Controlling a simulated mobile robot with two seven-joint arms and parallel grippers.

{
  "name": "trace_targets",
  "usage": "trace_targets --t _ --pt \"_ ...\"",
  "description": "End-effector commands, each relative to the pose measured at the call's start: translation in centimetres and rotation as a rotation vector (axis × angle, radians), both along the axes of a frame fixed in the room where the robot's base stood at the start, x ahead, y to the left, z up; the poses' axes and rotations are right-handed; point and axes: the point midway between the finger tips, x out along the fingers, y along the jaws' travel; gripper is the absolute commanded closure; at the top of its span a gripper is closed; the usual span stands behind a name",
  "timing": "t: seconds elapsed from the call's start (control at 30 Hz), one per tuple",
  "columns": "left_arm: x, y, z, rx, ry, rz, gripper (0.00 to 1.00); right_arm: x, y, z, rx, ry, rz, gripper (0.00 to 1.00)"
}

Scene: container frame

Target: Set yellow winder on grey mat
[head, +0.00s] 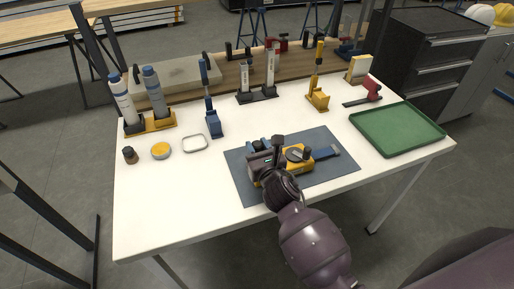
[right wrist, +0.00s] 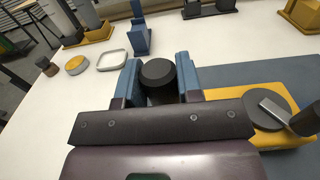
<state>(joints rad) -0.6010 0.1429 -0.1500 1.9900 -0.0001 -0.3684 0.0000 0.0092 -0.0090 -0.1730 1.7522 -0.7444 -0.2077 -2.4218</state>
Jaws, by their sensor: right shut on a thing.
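The yellow winder (head: 298,165), with a dark round disc and a blue strap-like part on its right, is at the middle of the grey mat (head: 238,176). In the right wrist view the winder (right wrist: 240,93) shows to the right of my right gripper (right wrist: 160,82). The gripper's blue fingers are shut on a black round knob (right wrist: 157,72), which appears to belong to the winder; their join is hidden. In the head view my right gripper (head: 262,148) and arm cover part of the winder. I cannot tell whether its underside touches the mat. My left gripper is not in view.
A green tray (head: 397,148) lies to the right. Upright tools line the back. The table's front left is clear.

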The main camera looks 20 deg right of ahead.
Motion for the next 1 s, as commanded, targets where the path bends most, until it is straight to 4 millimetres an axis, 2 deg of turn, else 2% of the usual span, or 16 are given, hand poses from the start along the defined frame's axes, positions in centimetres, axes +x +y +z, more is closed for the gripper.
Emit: trace_targets --t 0.37,0.4,0.53,0.9,1.0 --pt "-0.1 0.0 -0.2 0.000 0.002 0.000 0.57 0.0 0.0 -0.1 -0.003 -0.004 0.001 1.00" --pt "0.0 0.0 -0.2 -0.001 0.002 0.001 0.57 0.0 0.0 -0.2 -0.001 0.000 0.000 0.62" --pt "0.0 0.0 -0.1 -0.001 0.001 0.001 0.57 0.0 0.0 -0.2 -0.001 -0.001 0.000 0.43" --pt "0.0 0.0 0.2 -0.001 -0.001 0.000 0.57 0.0 0.0 0.3 0.000 -0.001 0.000 0.42" --pt "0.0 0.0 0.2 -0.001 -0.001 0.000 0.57 -1.0 -0.1 0.0 -0.001 0.002 -0.001 0.42"
